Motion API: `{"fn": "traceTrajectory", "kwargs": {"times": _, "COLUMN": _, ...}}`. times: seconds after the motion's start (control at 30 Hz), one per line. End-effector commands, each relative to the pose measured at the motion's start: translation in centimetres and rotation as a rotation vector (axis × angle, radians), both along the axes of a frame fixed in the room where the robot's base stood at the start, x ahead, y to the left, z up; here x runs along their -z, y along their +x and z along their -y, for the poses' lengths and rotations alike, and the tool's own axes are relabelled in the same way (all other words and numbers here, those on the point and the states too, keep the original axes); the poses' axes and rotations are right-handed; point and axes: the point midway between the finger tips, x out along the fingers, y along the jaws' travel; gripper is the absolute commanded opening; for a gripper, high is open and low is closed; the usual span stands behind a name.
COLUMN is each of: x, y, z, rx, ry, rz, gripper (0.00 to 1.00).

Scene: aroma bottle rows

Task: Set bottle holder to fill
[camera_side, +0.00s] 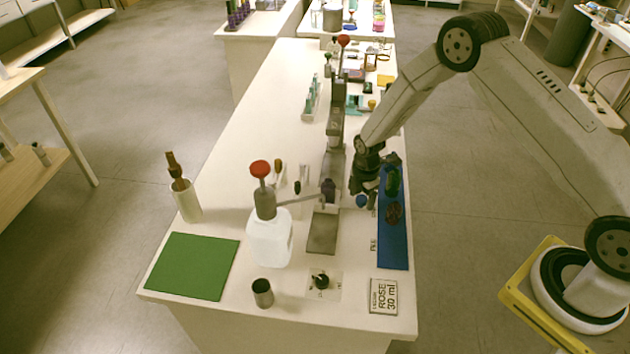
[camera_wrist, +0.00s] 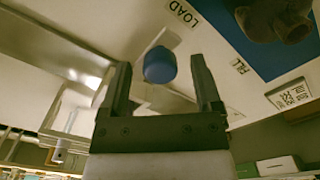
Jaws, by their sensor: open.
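A blue knob (camera_side: 362,201) stands on the white bench top just below my gripper (camera_side: 361,188). In the wrist view the knob (camera_wrist: 160,65) shows between the two fingers of my gripper (camera_wrist: 161,72). The fingers are apart, with gaps on both sides of the knob. A LOAD label (camera_wrist: 183,12) and a FILL label (camera_wrist: 240,66) are on the bench beside it. The knob appears nearer to LOAD in this picture. The FILL label (camera_side: 373,244) also shows in the side view. How the knob joins the bottle holder is hidden.
A blue mat (camera_side: 393,245) with a green bottle (camera_side: 393,181) and a brown bottle (camera_side: 394,212) lies to the right. A grey press (camera_side: 335,160) with a metal plate (camera_side: 322,232) stands left. A white pump jug (camera_side: 269,238) and a ROSE 30 ml card (camera_side: 384,296) are nearer.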

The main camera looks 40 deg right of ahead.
Motion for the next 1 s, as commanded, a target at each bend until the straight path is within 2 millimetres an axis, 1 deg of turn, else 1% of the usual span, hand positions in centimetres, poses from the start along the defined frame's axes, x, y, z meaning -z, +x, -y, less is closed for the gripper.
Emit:
{"fn": "traceTrajectory", "kwargs": {"times": 0.03, "x": -0.01, "y": 0.00, "z": 0.00, "rx": 0.000, "ry": 0.000, "rz": 0.000, "gripper": 0.82}}
{"fn": "traceTrajectory", "kwargs": {"times": 0.07, "x": -0.01, "y": 0.00, "z": 0.00, "rx": 0.000, "ry": 0.000, "rz": 0.000, "gripper": 0.79}}
{"fn": "traceTrajectory", "kwargs": {"times": 0.1, "x": -0.01, "y": 0.01, "z": 0.00, "rx": 0.000, "ry": 0.000, "rz": 0.000, "gripper": 0.66}}
{"fn": "traceTrajectory", "kwargs": {"times": 0.17, "x": -0.02, "y": 0.00, "z": 0.00, "rx": 0.000, "ry": 0.000, "rz": 0.000, "gripper": 0.47}}
{"fn": "traceTrajectory", "kwargs": {"times": 0.2, "x": -0.02, "y": 0.00, "z": 0.00, "rx": 0.000, "ry": 0.000, "rz": 0.000, "gripper": 0.34}}
{"fn": "traceTrajectory", "kwargs": {"times": 0.27, "x": -0.02, "y": 0.01, "z": 0.00, "rx": 0.000, "ry": 0.000, "rz": 0.000, "gripper": 0.15}}
{"fn": "traceTrajectory", "kwargs": {"times": 0.3, "x": -0.02, "y": 0.01, "z": 0.00, "rx": 0.000, "ry": 0.000, "rz": 0.000, "gripper": 0.02}}
{"fn": "traceTrajectory", "kwargs": {"times": 0.33, "x": -0.03, "y": 0.01, "z": 0.00, "rx": 0.000, "ry": 0.000, "rz": 0.000, "gripper": 0.00}}
{"fn": "traceTrajectory", "kwargs": {"times": 1.0, "x": -0.06, "y": 0.03, "z": 0.00, "rx": 0.000, "ry": 0.000, "rz": 0.001, "gripper": 0.00}}
